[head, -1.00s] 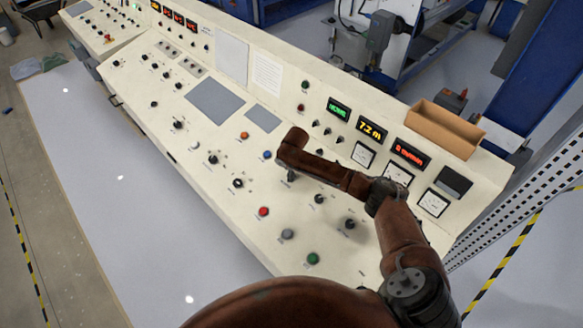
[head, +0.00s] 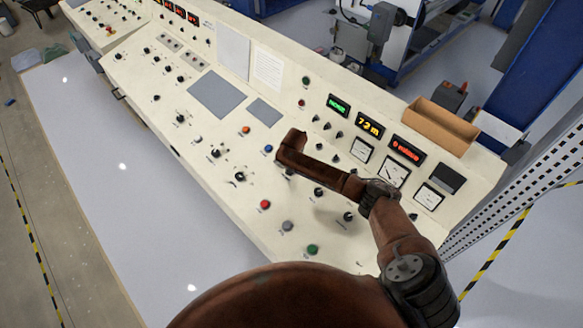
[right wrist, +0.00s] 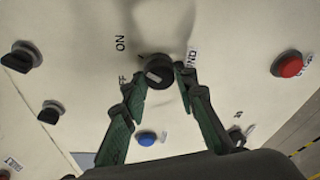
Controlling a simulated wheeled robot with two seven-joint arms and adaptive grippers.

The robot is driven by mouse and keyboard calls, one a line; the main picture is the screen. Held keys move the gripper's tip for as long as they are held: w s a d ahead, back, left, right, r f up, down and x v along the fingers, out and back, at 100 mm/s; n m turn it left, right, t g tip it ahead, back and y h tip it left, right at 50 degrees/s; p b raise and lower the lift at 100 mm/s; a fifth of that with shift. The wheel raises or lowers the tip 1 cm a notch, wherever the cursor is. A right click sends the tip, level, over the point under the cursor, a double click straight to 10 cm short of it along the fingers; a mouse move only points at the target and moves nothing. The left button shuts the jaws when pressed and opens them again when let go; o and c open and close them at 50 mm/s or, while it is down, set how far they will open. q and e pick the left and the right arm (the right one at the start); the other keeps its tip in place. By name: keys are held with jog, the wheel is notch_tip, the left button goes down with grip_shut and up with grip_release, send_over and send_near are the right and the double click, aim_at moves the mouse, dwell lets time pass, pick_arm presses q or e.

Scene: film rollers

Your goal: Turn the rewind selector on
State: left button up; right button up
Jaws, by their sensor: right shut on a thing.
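The rewind selector (right wrist: 159,66) is a black round knob on the cream panel, in the middle of the right wrist view. ON is printed at its upper left and a partly hidden OFF at its lower left. A label ending in "ND" is at its right. A pale mark on the knob faces the lower left, toward OFF. My right gripper (right wrist: 161,77) is shut on the knob, one finger on each side. In the head view my right arm reaches over the panel and hides the selector and most of the gripper. My left gripper is not in view.
A blue button (right wrist: 146,138), a red button (right wrist: 289,65) and black knobs (right wrist: 22,57) surround the selector. In the head view, lit displays (head: 371,124) and dial meters (head: 394,173) line the panel's raised back. An open cardboard box (head: 440,124) stands on its top.

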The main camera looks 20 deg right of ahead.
jog(key=o, duration=1.2)
jog(key=shift+c, duration=0.2)
jog(key=shift+r, duration=0.15)
jog(key=v, duration=1.1)
jog(key=shift+s+r, duration=0.15)
jog(key=shift+r, duration=0.25)
